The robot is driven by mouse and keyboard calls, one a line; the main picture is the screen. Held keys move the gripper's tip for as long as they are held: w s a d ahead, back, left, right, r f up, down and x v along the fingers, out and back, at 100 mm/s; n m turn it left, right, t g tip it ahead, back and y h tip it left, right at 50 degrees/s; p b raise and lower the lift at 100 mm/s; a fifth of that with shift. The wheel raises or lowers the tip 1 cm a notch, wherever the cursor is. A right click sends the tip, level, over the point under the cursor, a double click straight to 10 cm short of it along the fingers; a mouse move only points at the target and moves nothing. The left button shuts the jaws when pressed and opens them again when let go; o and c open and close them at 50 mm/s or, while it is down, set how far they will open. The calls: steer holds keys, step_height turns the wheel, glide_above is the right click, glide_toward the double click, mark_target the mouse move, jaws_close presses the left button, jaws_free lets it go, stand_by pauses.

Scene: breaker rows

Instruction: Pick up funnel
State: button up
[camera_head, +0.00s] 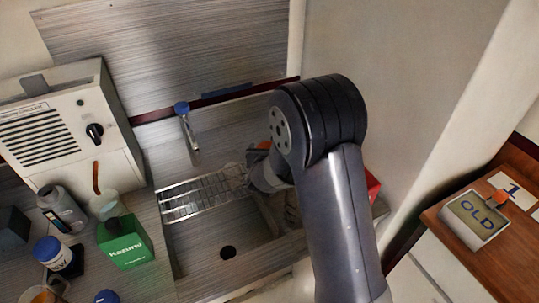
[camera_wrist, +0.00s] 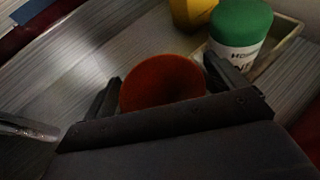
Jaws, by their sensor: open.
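An orange-red round thing, which looks like the funnel (camera_wrist: 163,82), is in the middle of the wrist view. Its lower part is hidden behind my gripper's dark body. My gripper (camera_wrist: 165,88) is open, with one finger on each side of it. I cannot tell whether either finger touches it. In the head view, a small orange patch of it (camera_head: 264,145) shows beside my wrist at the back of the sink counter. My arm hides most of that area and the fingertips there.
A green-lidded white jar (camera_wrist: 240,30) and a yellow thing (camera_wrist: 193,10) stand close by, the jar in a shallow tray. A tap (camera_head: 187,125), wire rack (camera_head: 203,195) and sink basin (camera_head: 215,245) lie left of my arm. A red thing (camera_head: 372,185) is partly hidden behind it.

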steer(key=shift+c, duration=0.5)
steer(key=c, duration=1)
steer(key=shift+o, duration=0.2)
steer(key=shift+r, duration=0.1)
